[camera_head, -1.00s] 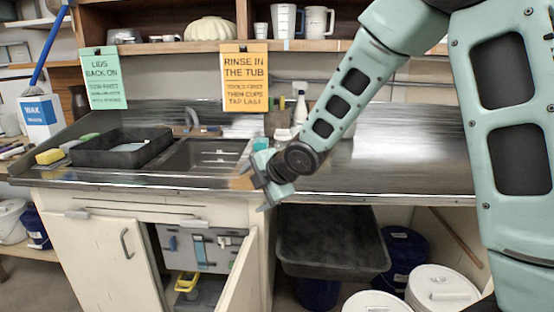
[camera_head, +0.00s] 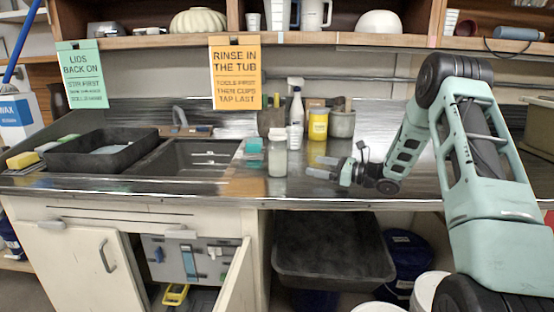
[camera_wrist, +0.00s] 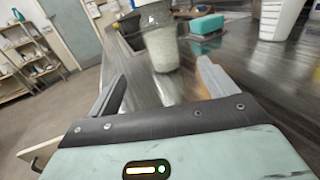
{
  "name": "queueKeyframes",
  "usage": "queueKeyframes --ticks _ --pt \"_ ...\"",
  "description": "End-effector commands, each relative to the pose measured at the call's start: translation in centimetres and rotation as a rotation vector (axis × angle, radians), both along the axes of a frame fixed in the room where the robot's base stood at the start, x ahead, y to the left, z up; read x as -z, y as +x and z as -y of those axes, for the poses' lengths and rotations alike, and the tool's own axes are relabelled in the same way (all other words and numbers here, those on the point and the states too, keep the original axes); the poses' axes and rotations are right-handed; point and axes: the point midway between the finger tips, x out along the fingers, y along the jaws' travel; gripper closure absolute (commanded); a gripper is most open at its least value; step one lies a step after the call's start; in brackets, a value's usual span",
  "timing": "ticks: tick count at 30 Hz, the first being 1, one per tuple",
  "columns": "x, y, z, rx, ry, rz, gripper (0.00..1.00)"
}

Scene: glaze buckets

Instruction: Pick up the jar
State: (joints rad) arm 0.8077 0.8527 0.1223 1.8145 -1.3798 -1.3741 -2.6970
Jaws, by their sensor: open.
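The jar (camera_head: 278,155) is a clear upright vessel with pale contents, standing near the front of the steel counter, right of the sink. My gripper (camera_head: 318,168) is just right of it, low over the counter, fingers pointing left toward the jar. In the wrist view the jar (camera_wrist: 163,47) stands ahead of the two fingers, roughly in line with the gap between them, and its top is cut off by the frame edge. My gripper (camera_wrist: 160,88) is open and empty, apart from the jar.
Behind the jar stand a spray bottle (camera_head: 297,108), a yellow-labelled jar (camera_head: 318,125) and a grey pot (camera_head: 342,123). The sink (camera_head: 195,158) and a black tray (camera_head: 70,160) are farther left.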

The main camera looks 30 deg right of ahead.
Motion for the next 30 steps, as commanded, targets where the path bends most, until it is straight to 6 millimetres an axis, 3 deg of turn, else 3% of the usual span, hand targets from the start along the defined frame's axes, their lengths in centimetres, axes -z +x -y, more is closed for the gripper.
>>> queueKeyframes --ticks 9,30 --pt "-0.3 5.5 -3.7 -0.001 0.001 0.0 0.16" --pt "-0.6 11.8 -7.4 0.001 0.002 -0.002 0.16"
